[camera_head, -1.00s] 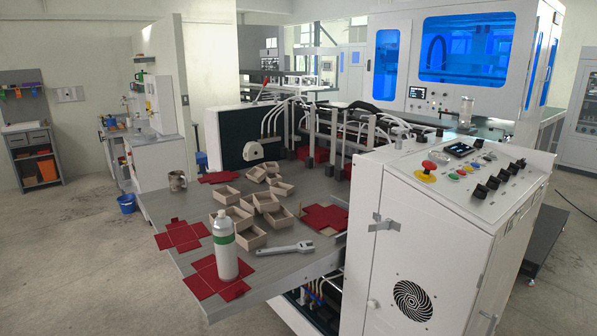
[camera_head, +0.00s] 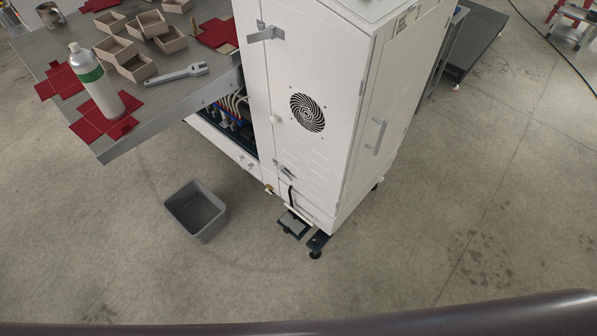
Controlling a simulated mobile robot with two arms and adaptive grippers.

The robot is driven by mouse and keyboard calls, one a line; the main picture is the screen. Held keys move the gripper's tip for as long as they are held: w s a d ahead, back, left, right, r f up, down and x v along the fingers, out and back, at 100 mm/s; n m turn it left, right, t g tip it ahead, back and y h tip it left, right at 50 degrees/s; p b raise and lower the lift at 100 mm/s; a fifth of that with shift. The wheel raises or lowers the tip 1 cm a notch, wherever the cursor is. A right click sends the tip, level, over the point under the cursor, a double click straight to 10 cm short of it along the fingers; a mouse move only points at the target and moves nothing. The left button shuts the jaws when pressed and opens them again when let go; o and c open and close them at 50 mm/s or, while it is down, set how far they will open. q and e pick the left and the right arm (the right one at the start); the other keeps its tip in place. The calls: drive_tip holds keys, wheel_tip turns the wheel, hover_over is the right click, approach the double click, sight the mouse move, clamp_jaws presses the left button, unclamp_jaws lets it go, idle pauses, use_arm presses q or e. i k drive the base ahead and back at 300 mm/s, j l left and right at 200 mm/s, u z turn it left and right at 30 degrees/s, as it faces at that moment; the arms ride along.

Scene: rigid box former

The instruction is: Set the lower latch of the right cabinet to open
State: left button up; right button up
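The white right cabinet (camera_head: 315,55) stands in the middle of the head view, with a round fan vent (camera_head: 307,112) on its front door. The upper latch (camera_head: 266,33) is a grey metal handle near the top left of the door. The lower latch (camera_head: 284,170) is a small metal piece near the bottom left of the door; its exact setting is too small to tell. A small round knob (camera_head: 275,119) sits between them. Neither of my grippers is in view.
A grey bin (camera_head: 196,209) stands on the floor left of the cabinet. A foot pedal (camera_head: 293,224) lies at the cabinet's base. Floor in front and right is clear.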

sight(285, 173)
drive_tip(key=j+u, duration=0.75)
drive_tip(key=k+l, duration=0.05)
drive_tip(key=l, duration=0.05)
